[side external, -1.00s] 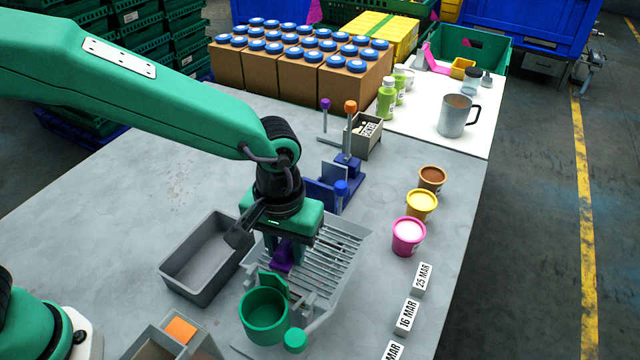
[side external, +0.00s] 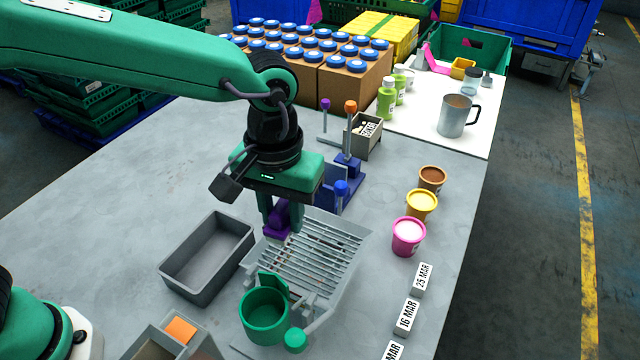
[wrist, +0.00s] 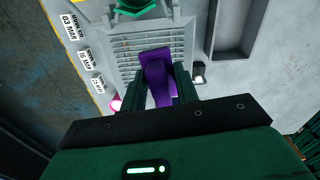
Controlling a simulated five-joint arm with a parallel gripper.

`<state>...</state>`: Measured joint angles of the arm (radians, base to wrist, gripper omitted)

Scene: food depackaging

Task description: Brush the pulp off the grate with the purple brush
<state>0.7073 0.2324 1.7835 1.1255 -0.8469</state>
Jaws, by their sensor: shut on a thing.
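My gripper (side external: 280,219) is shut on the purple brush (side external: 279,222) and holds it above the back left part of the grate. The brush also shows between the green fingers in the wrist view (wrist: 157,75). The grate (side external: 318,250) is a grey slatted rack on a grey frame. I cannot tell whether the bristles touch the slats, though the brush looks raised.
A green cup (side external: 264,318) stands at the grate's front end. An empty grey bin (side external: 207,262) lies to the left. Blue stands (side external: 340,190) are close behind. Pink, yellow and brown tubs (side external: 408,237) and date blocks (side external: 408,316) line the right. The table's left back area is clear.

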